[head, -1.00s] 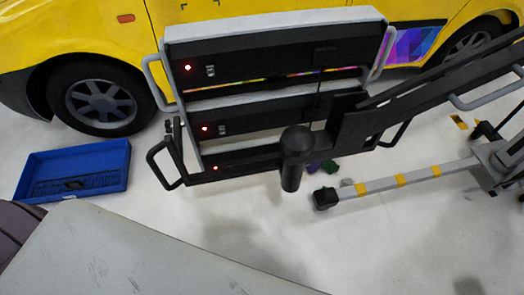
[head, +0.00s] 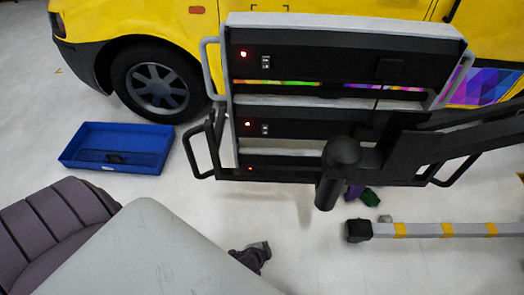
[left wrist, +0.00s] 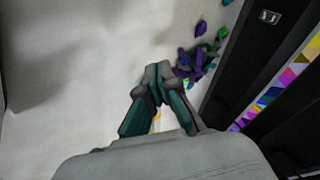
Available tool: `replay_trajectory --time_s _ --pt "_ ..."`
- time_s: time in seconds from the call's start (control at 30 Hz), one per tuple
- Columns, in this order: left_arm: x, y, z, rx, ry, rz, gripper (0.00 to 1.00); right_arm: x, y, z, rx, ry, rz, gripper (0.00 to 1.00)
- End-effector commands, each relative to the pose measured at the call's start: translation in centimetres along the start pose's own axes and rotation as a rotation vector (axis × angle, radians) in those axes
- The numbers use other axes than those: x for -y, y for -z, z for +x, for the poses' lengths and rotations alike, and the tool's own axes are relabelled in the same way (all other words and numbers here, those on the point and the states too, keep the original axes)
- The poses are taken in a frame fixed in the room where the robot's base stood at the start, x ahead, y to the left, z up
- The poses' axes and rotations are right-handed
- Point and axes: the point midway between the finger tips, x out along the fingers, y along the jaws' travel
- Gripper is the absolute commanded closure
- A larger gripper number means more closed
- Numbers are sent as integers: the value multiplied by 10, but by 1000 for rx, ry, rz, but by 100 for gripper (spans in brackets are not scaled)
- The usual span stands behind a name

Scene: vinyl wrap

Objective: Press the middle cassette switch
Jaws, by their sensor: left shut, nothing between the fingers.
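A rack holds three stacked black cassettes. The top cassette (head: 330,66) has a red light and a small grey switch (head: 265,62). The middle cassette (head: 300,123) has a red light and its own switch (head: 265,129) near its left end. The bottom cassette (head: 285,163) shows a red light; its switch is not visible. My left gripper (head: 262,250) is shut and empty, below and in front of the rack, apart from it. In the left wrist view its fingers (left wrist: 156,76) are together, and a black panel with a switch (left wrist: 269,16) is at the right; I cannot tell which cassette.
A blue crate (head: 75,150) stands on the floor at left. A yellow vehicle (head: 95,22) is behind the rack. A striped grey leg (head: 425,231) stretches along the floor at right. Purple and green scraps (head: 369,197) lie under the rack. White floor is clear between crate and rack.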

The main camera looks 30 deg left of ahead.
Motion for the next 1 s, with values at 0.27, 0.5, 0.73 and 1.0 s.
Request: replay_trajectory --time_s 0.27,0.5,0.73,1.0 --pt "192 81 -52 2 590 313 100 -2 50 26 -36 -4 8 60" --pt "251 86 -106 84 790 378 100 -3 64 20 -43 -6 11 60" --pt "255 87 -109 88 798 381 100 -3 64 18 -43 -6 11 60" --pt "263 88 -100 87 798 383 100 -3 64 19 -43 -6 11 60"
